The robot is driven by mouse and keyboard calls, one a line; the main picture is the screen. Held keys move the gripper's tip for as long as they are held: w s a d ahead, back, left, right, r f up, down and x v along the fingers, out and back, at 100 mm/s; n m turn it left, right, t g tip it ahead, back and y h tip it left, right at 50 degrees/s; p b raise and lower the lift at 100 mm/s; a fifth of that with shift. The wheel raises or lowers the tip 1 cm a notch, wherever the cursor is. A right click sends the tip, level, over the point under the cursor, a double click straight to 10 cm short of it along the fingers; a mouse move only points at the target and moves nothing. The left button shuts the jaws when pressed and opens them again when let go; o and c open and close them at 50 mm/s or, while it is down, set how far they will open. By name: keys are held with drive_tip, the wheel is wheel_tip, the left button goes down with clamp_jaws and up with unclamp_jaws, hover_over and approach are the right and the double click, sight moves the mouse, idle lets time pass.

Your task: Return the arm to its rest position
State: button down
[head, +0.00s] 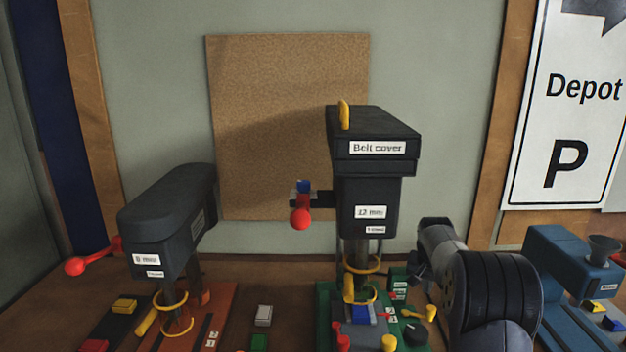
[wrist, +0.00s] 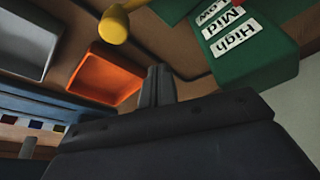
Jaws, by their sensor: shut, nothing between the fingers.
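My arm (head: 495,290) rises at the lower right of the head view, bent, with its end turned left toward the green-based drill press marked "Belt cover" (head: 375,148). In the wrist view my gripper (wrist: 157,84) shows as two dark fingers close together, with nothing between them. Beyond the fingers are an orange open tray (wrist: 105,75) and a green block with "High" and "Mid" labels (wrist: 245,45). The fingers look apart from both, though the exact gap is hard to tell. In the head view the fingers are hard to make out.
A smaller drill press (head: 165,215) with a red-knobbed lever stands at left. A blue machine (head: 570,275) stands right of my arm. Small coloured blocks lie on the brown bench (head: 265,285). A corkboard (head: 270,120) hangs behind; the air above my arm looks clear.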

drive_tip(key=shift+n, duration=0.6)
drive_tip(key=w, duration=0.1)
drive_tip(key=w+d, duration=0.1)
drive_tip(key=w, duration=0.1)
drive_tip(key=shift+w+d, duration=0.35)
drive_tip(key=shift+w, duration=0.05)
